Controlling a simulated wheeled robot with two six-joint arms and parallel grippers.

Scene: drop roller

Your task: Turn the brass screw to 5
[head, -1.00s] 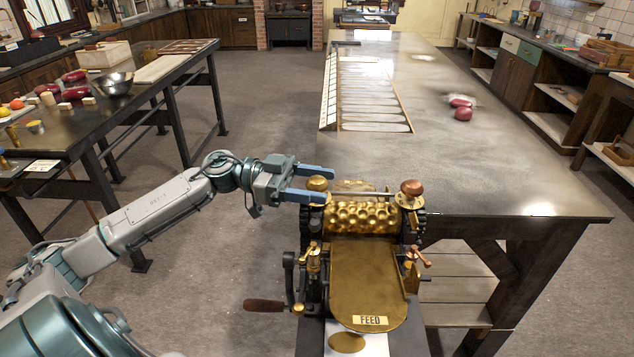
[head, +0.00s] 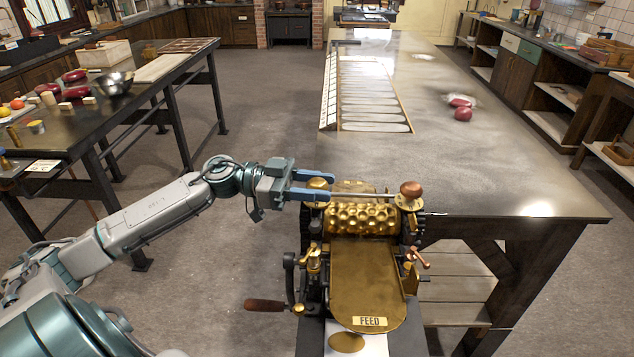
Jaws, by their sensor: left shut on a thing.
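The drop roller stands at the front, with a dimpled brass roller (head: 362,217) and a brass feed plate (head: 368,285) marked FEED. The brass screw (head: 318,183) has a round knob at the roller's top left. My left gripper (head: 331,185) reaches in from the left and is shut on this knob, with one blue finger on its far side and one on its near side. A copper-coloured screw knob (head: 411,188) stands at the roller's top right, apart from the gripper. Any number scale at the brass screw is too small to read. My right gripper is out of view.
A crank with a wooden handle (head: 264,305) sticks out at the machine's lower left. The long table (head: 480,170) behind bears a ruled wooden rack (head: 372,95) and red lumps (head: 463,114). A side table with bowl (head: 115,83) stands left. Open floor lies between.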

